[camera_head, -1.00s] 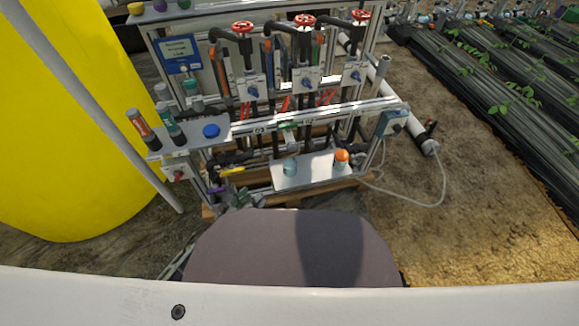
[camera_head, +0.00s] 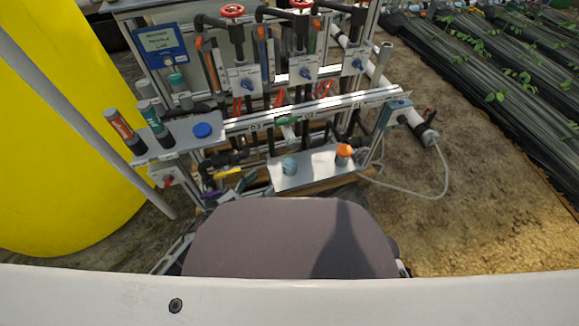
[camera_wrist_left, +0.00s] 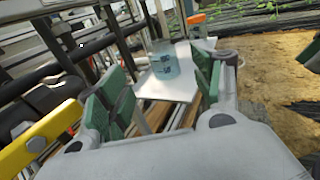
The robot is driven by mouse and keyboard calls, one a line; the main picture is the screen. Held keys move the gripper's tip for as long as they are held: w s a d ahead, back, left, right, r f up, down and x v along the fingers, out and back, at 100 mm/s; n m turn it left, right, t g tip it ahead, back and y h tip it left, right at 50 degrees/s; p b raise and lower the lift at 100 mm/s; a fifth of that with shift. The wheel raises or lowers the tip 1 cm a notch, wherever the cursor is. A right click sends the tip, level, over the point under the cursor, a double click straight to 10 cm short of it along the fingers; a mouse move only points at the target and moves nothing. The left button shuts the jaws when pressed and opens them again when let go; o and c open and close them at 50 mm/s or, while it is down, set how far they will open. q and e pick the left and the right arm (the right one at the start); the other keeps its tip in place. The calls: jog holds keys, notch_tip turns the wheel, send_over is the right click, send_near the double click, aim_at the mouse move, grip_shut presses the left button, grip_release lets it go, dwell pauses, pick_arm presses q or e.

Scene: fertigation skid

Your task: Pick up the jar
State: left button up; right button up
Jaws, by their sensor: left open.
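A small clear blue-teal jar (camera_head: 289,166) stands upright on the white shelf plate (camera_head: 318,174) low on the skid. In the left wrist view the jar (camera_wrist_left: 165,64) stands ahead of my left gripper (camera_wrist_left: 160,88), beyond its fingertips. The gripper's green-padded fingers are apart, with nothing between them. In the head view the gripper is hard to make out among the skid's low parts. My right gripper is in neither view.
An orange-capped container (camera_head: 343,154) stands to the right of the jar. A yellow handle (camera_wrist_left: 42,140) and black pipes lie left of the fingers. A metal rail (camera_head: 320,106) with valves runs behind the shelf. A yellow tank (camera_head: 60,140) stands at left.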

aim_at(285, 163)
pick_arm(q)
jog(key=b+x, duration=0.1)
jog(key=x, duration=0.5)
jog(key=shift+b+x, duration=0.35)
jog(key=shift+x, duration=0.95)
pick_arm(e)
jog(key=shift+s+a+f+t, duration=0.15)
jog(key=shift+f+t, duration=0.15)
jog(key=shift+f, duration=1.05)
pick_arm(q)
jog(key=shift+d, duration=0.1)
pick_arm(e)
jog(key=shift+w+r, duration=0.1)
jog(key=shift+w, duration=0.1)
pick_arm(q)
jog(key=shift+w+d, duration=0.15)
jog(key=shift+w, duration=0.05)
jog(key=shift+r+b+x, duration=0.2)
jog(key=shift+b+x, duration=0.3)
jog(key=shift+x, duration=1.4)
jog(key=shift+w+d+b, duration=0.25)
jog(key=shift+b, duration=0.05)
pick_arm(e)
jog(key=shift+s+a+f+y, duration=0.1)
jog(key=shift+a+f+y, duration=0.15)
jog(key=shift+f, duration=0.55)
